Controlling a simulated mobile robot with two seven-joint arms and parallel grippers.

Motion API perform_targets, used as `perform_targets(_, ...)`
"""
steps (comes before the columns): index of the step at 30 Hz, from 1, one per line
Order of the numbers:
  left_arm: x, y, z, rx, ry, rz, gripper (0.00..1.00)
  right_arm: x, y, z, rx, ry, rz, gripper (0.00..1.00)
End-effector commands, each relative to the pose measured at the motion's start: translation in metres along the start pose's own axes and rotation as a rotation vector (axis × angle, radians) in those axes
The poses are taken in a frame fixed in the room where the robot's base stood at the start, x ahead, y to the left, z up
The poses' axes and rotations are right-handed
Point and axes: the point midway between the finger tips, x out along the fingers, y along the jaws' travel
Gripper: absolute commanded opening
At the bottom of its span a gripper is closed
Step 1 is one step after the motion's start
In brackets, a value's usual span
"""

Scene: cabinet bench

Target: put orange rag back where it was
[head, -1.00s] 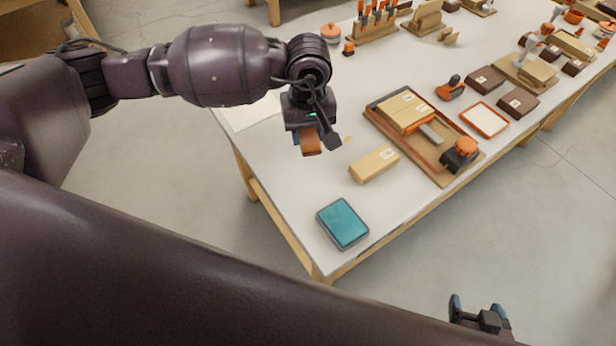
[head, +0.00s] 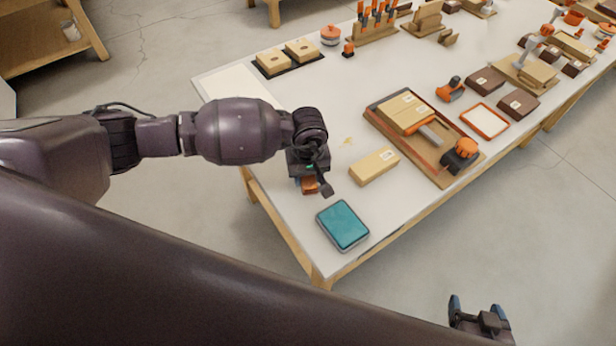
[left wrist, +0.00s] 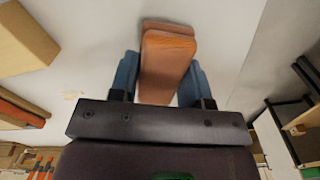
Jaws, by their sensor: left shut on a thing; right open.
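The orange rag (head: 309,185) is a folded orange-brown block held in my left gripper (head: 312,180), near the left front part of the white table. In the left wrist view the rag (left wrist: 166,62) sits between the two blue fingers of the left gripper (left wrist: 160,80), which are shut on it. White tabletop lies below it; I cannot tell whether the rag touches the table. My right gripper (head: 481,312) is open and empty, off the table's front edge at the lower right.
A teal-topped box (head: 342,224) lies just in front of the left gripper. A tan block (head: 374,166) and a wooden tray (head: 450,177) with boxes and tools stand to the right. A black mat (head: 263,70) with two tan blocks is further back. Tabletop left of the tan block is bare.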

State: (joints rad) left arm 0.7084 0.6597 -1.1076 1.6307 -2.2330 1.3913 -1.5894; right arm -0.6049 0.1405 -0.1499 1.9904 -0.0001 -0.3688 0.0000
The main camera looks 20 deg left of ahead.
Motion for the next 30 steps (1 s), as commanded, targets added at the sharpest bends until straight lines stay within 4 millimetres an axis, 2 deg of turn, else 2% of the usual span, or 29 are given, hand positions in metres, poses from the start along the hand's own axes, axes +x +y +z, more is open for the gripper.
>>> perform_targets(3,0.013,0.001,0.001,0.000,-0.002,0.001,0.25,-0.001,0.000,0.004,0.001,-0.007,0.001,0.79)
perform_targets(16,0.019,0.000,0.000,0.001,0.000,0.000,0.25,0.003,-0.001,0.004,-0.001,-0.002,-0.001,0.79)
perform_targets(17,0.018,0.000,0.000,0.001,0.000,0.000,0.48,0.003,-0.001,0.002,-0.001,0.001,-0.001,0.79)
perform_targets(21,0.017,0.000,0.000,0.001,0.000,0.001,0.69,0.005,-0.001,-0.001,-0.002,0.007,-0.003,0.79)
perform_targets(30,0.016,0.000,0.000,0.001,0.000,0.001,0.69,0.005,0.000,-0.003,-0.004,0.009,-0.003,0.79)
